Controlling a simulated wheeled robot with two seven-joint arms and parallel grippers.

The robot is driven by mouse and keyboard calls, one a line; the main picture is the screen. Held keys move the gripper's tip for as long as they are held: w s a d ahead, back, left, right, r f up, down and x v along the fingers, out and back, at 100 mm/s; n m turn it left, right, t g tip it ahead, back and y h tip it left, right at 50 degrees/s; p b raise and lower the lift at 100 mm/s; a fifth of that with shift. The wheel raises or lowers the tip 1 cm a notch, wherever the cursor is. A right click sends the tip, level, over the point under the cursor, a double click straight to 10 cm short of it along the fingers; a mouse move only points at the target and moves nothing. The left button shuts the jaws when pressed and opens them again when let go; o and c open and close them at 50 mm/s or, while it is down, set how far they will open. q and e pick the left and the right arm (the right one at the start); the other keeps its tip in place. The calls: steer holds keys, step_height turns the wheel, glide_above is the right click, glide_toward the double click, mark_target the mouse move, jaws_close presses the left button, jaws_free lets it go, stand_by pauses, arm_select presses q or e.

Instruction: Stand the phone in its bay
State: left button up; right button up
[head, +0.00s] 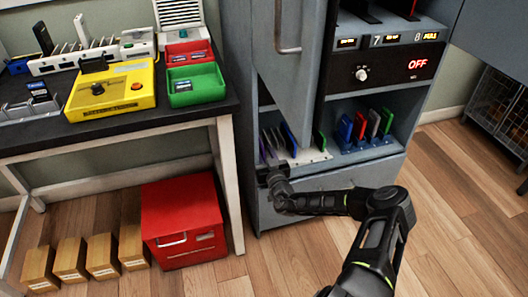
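My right gripper (270,175) reaches to the lower left of the grey cabinet (243,120), beside the left end of a white rack (308,157). It is small and dark, and I cannot tell whether its fingers are open or hold anything. Thin phone-like slabs stand in the rack, including a blue one (290,139). More stand to the right, including a red one (373,123). At the cabinet's top, dark upright pieces stand above numbered labels (391,40). Which phone and bay are meant is not clear. My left gripper is out of view.
A grey door (287,75) with a handle covers the cabinet's left part. A panel (400,68) with a knob reads OFF. The dark table (150,122) carries a yellow device (115,88), a green bin (197,86) and a red bin. A red box (180,205) stands on the floor.

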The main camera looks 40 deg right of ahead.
steer(key=shift+f+b, duration=0.1)
steer(key=shift+b, duration=0.2)
steer(key=shift+s, duration=0.25)
steer(key=p+v, duration=0.1)
steer(key=v, duration=0.2)
steer(key=p+v, duration=0.1)
steer(key=v, duration=0.2)
steer(key=shift+s+a+r+p, duration=0.2)
steer(key=shift+s+r+p, duration=0.05)
steer(key=shift+p, duration=0.15)
steer(key=shift+s+a, duration=0.15)
steer(key=shift+s, duration=0.2)
steer(key=shift+f, duration=0.1)
